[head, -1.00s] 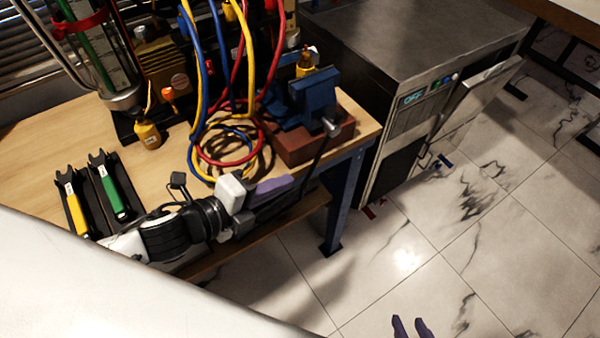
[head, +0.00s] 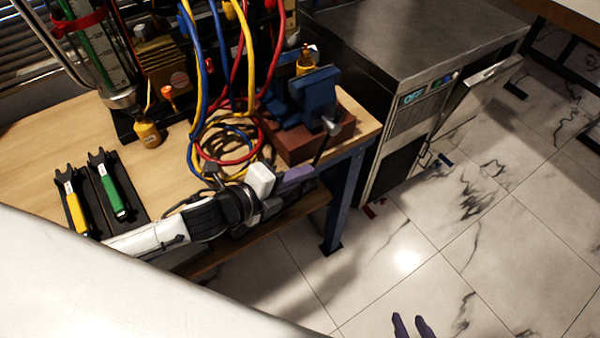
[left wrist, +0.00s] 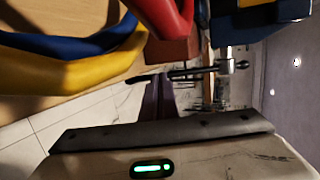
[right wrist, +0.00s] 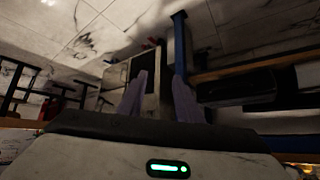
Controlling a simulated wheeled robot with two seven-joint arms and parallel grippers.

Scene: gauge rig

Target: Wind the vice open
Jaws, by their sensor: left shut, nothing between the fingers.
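The blue vice (head: 318,92) stands on a red-brown block (head: 318,140) at the bench's right front corner. The silver end of its screw (head: 331,126) faces the front, and a thin dark handle bar (head: 321,150) slants down from it. My left gripper (head: 298,175) is shut and empty, just left of the bar's lower end. In the left wrist view the purple fingertips (left wrist: 158,92) are close to the bar (left wrist: 195,72); I cannot tell whether they touch. My right gripper (head: 411,325) is open and empty over the floor, and its spread fingers show in the right wrist view (right wrist: 160,95).
Red, blue and yellow hoses (head: 228,145) loop on the bench left of the vice, close to my left wrist. Green (head: 112,190) and yellow-handled (head: 75,205) tools lie in black holders. A grey cabinet (head: 410,50) stands right of the bench.

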